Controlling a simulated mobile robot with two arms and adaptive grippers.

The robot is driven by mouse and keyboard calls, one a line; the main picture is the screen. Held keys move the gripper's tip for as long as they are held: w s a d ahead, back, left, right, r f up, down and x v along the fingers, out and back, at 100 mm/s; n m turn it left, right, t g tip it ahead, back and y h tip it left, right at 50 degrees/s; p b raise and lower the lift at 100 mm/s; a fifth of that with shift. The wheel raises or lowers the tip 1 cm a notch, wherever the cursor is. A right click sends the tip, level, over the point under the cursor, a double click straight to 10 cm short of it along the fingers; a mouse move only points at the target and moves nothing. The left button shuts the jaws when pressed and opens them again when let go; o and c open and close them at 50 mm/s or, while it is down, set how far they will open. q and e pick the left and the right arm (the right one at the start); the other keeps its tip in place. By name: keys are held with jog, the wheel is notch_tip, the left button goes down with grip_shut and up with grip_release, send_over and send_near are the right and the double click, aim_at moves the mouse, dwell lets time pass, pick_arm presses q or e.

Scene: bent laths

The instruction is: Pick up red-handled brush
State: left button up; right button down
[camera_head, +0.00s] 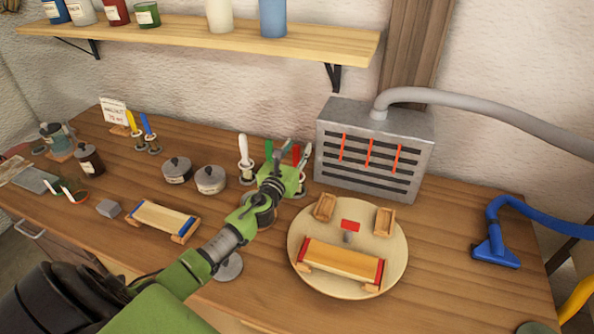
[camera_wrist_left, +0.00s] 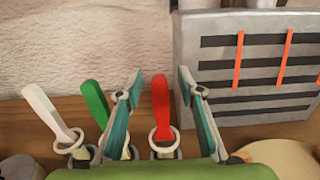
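The red-handled brush (camera_wrist_left: 160,103) stands in a ring holder in the left wrist view, handle up. Its handle lies between the two fingers of my left gripper (camera_wrist_left: 160,78), with gaps on both sides. The fingers are open and not closed on it. In the head view the red handle (camera_head: 296,155) shows between the fingertips of my left gripper (camera_head: 294,152), and its lower part is hidden by the gripper. My right gripper is not in view.
A green-handled brush (camera_wrist_left: 95,103) and a white-handled brush (camera_wrist_left: 48,112) stand in holders just left. A grey slotted box (camera_head: 372,155) stands right behind. A round board (camera_head: 302,216) with a small wooden bench (camera_head: 342,262) lies in front right. A shelf (camera_head: 180,38) hangs above.

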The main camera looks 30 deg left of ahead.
pick_arm(q)
jog(key=shift+w, duration=0.2)
jog(key=shift+s, duration=0.15)
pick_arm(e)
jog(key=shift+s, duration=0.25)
pick_arm(q)
grip_shut()
jog(key=shift+r, duration=0.1)
